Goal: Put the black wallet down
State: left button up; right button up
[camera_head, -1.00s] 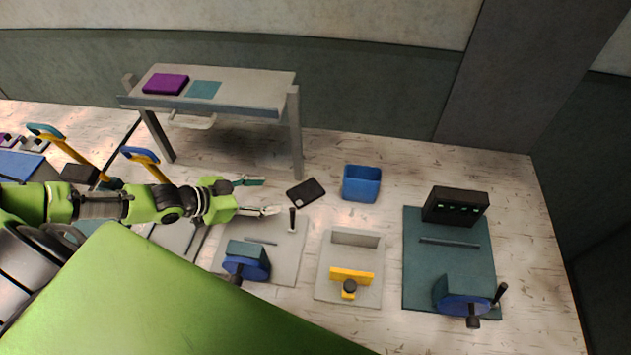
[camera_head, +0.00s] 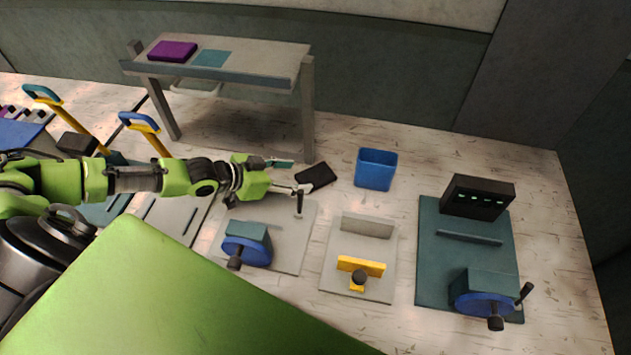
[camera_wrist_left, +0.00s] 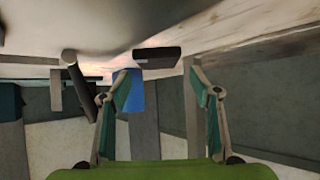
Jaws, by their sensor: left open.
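The black wallet (camera_head: 317,176) is a flat dark slab on the pale worktop, just off my left gripper's fingertips. In the left wrist view the wallet (camera_wrist_left: 157,57) shows beyond the fingers, above and between their tips. My left gripper (camera_head: 299,176) is open, with one fingertip on either side of the wallet's near end in the head view. In the wrist view the fingers (camera_wrist_left: 158,88) are spread with nothing between them. I cannot tell whether a finger touches the wallet. My right gripper is not in view.
A blue bin (camera_head: 375,170) stands right of the wallet. A grey fixture plate (camera_head: 290,255) with a black upright handle (camera_head: 299,203) lies close below the gripper. A raised shelf (camera_head: 260,62) stands behind. Pale worktop is clear between bin and shelf.

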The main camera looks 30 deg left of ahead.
aim_at(315, 176)
pick_arm(q)
jog(key=b+x, duration=0.4)
jog(key=shift+w+d+f, duration=0.1)
jog(key=shift+d+f, duration=0.05)
jog(key=shift+d, duration=0.1)
jog(key=shift+w+d+f, duration=0.2)
jog(key=shift+w, duration=0.1)
jog(key=shift+r, duration=0.1)
jog(key=c, duration=1)
jog(key=shift+r, duration=0.1)
